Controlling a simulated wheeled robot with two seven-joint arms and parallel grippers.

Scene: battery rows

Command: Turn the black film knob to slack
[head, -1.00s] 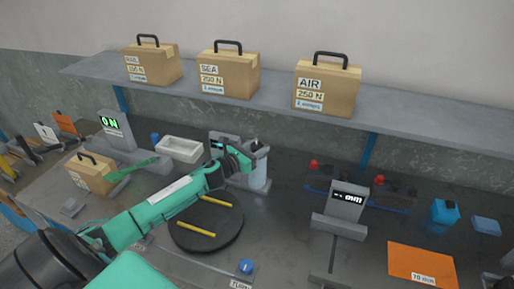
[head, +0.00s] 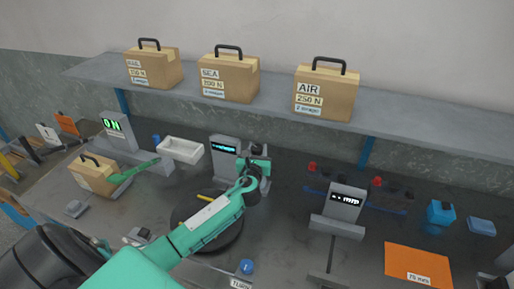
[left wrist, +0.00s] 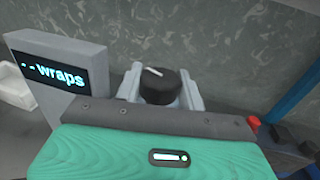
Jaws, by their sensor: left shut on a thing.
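The black film knob (left wrist: 157,90) shows in the left wrist view as a round black cap with a white mark line on top. The grey fingers of my left gripper (left wrist: 162,92) stand on either side of it, shut on it. In the head view my left gripper (head: 257,168) is at the film post beside the wraps display (head: 225,148), and the arm and gripper largely hide the knob there. The display reads dashes and "wraps" in the left wrist view.
A dark round turntable (head: 190,226) with a yellow bar lies under my left arm. A white tray (head: 180,148) is left of the display. A grey mm gauge (head: 345,203) and an orange card (head: 418,266) are to the right. Boxes stand on the shelf (head: 400,124) above.

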